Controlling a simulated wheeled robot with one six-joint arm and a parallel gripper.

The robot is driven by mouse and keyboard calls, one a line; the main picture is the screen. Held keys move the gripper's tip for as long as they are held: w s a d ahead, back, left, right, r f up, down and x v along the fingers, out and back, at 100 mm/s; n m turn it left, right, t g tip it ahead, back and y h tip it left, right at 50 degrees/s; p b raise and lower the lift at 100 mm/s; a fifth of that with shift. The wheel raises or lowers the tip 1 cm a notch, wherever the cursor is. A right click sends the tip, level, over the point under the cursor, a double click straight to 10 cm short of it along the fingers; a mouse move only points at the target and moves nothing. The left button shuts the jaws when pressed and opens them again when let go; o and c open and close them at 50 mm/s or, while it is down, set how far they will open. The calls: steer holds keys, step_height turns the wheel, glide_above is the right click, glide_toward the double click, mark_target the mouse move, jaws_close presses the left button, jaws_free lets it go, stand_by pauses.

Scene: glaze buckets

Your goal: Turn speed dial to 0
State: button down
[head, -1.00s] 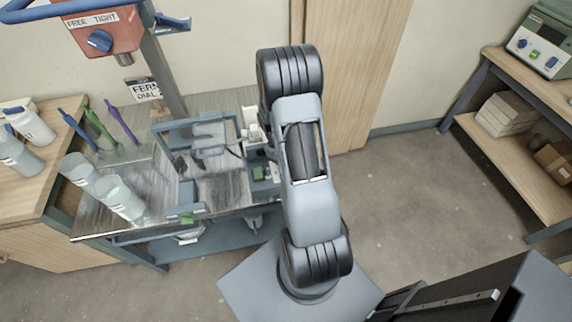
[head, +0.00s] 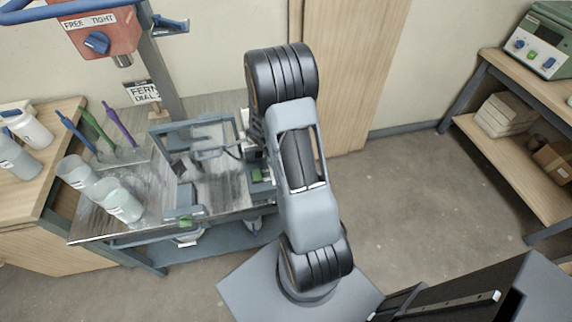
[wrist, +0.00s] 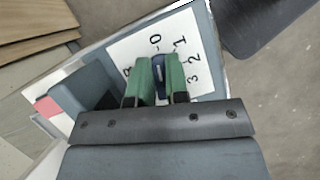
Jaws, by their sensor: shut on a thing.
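In the wrist view, the speed dial is a dark blue knob (wrist: 158,70) with a pale mark, on a white scale plate (wrist: 185,22) marked 0, 1, 2, 3 and more. My gripper (wrist: 154,78) has green fingertips and is shut on the knob, one finger on each side. The knob points toward the top of the picture, close to the 0; the exact alignment is hard to tell.
A metal-topped cart (head: 150,222) carries a grey frame (head: 158,150) and two pale cups, one of them here (head: 119,200). A red box with a blue knob (head: 97,42) stands behind on a post. A shelf (head: 515,130) stands at right. The floor between is clear.

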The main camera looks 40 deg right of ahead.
steer(key=shift+n, duration=0.5)
steer(key=c, duration=1.1)
jaws_free()
steer(key=v, duration=1.3)
steer(key=shift+s+a+r+p, duration=0.1)
steer(key=shift+a+r+p, duration=0.05)
steer(key=shift+r+p, duration=0.25)
